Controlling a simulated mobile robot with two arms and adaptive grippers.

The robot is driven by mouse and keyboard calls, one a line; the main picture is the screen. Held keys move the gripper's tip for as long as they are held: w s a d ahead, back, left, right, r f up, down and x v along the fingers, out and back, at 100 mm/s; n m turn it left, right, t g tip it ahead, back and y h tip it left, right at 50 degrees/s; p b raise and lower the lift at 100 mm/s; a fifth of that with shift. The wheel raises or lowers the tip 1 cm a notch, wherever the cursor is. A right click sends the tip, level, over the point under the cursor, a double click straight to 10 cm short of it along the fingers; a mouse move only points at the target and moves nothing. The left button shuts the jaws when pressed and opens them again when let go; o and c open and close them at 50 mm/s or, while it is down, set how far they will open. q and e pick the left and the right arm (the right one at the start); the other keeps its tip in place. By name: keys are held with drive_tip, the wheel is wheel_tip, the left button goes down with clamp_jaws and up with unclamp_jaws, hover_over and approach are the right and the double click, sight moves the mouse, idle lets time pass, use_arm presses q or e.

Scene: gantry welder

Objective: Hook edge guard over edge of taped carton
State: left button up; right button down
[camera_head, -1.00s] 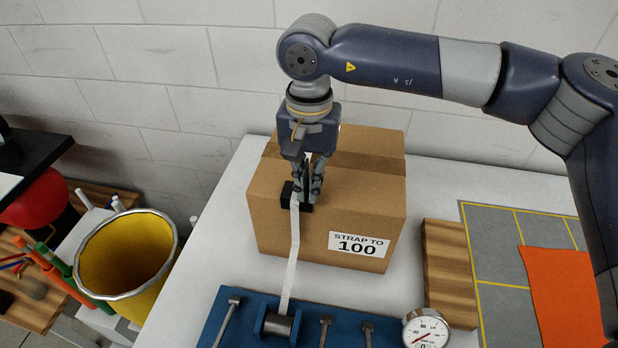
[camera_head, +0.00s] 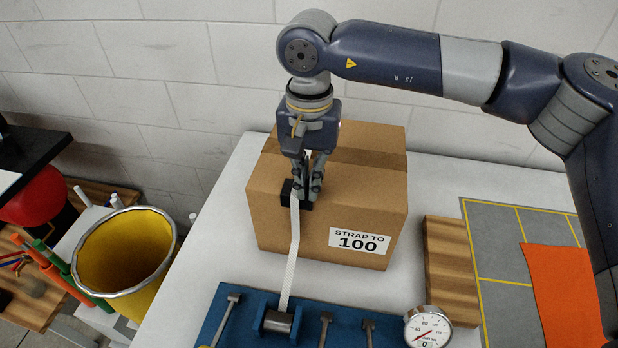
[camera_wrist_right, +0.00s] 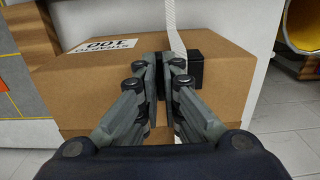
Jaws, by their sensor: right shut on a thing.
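The taped carton (camera_head: 281,215) stands on the white table, with brown tape along its top and a "STRAP TO 100" label on its front. The black edge guard (camera_head: 287,191) is at the carton's top front edge, left of the middle; it shows also in the right wrist view (camera_wrist_right: 196,68). My right gripper (camera_head: 311,190) points down from above and is shut on the guard. A white strap (camera_head: 292,260) passes at the guard and runs down to a blue strap fixture. The fingers partly hide the guard, so I cannot tell whether it is fully seated. My left gripper is not in view.
The blue fixture (camera_head: 250,312) with metal levers and a dial gauge (camera_head: 428,328) sit in front of the carton. A wooden block (camera_head: 450,270) and an orange sheet (camera_head: 565,295) lie to the right. A yellow bin (camera_head: 125,260) stands left of the table.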

drive_tip(key=c, duration=1.7)
unclamp_jaws()
wheel_tip(320, 180, up, 12)
